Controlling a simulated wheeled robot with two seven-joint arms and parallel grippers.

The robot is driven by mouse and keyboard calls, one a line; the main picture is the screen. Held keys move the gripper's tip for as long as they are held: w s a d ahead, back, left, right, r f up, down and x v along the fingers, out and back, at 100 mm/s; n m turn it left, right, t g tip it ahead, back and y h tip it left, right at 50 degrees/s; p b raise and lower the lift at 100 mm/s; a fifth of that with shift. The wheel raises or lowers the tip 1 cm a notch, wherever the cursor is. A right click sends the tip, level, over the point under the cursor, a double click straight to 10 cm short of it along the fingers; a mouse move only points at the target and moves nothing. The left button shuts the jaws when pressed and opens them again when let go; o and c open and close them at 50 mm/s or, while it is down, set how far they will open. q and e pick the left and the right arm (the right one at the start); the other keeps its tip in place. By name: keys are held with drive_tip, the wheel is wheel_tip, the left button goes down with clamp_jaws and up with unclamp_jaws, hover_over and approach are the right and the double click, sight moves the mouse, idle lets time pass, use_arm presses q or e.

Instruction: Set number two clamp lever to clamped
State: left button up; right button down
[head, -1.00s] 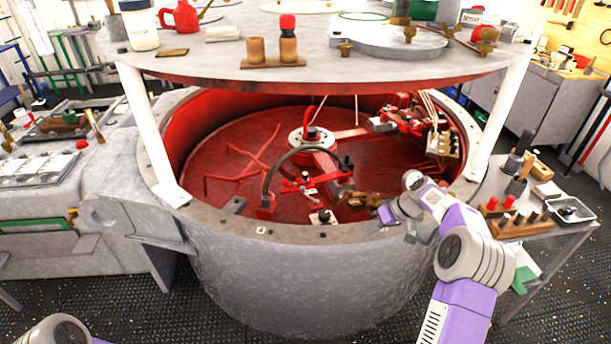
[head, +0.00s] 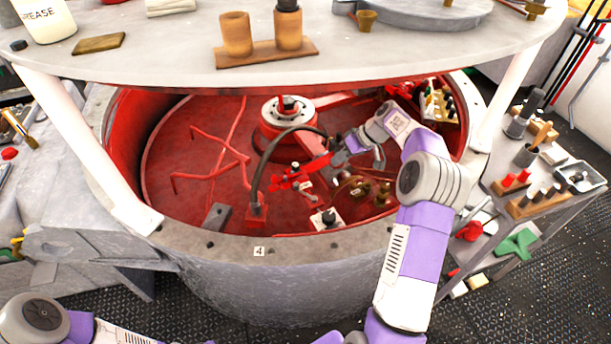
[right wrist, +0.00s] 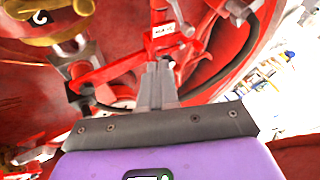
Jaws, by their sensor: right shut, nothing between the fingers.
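A red clamp lever (head: 318,164) lies inside the red-lined round tub, near the middle. Its red bracket with small fittings (head: 290,179) is to the left. My right gripper (head: 338,158) reaches into the tub, its fingers shut and empty at the lever's right end. In the right wrist view the shut fingertips (right wrist: 157,68) are close to a red lever piece (right wrist: 161,42) with a white label too small to read surely. I cannot tell whether they touch it. Which number the lever bears is unclear. My left gripper is out of view.
A black curved hose (head: 262,168) arches left of the bracket. The tub rim (head: 300,246) carries a plate marked 4. A round grey tabletop (head: 180,62) on white posts hangs over the tub. A side cart (head: 560,208) stands right.

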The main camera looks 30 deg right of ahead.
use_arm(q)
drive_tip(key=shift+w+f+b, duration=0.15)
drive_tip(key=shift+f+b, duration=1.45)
use_arm(e)
drive_tip(key=shift+w+a+f, duration=0.65)
drive_tip(key=shift+a+f, duration=0.75)
drive_tip(key=shift+a, duration=0.05)
drive_tip(key=shift+w+a+f, duration=0.7)
drive_tip(key=shift+a+f, duration=0.7)
drive_tip(key=shift+w+a+f, duration=0.65)
drive_tip(key=shift+a+f, duration=0.75)
drive_tip(key=shift+a, duration=0.05)
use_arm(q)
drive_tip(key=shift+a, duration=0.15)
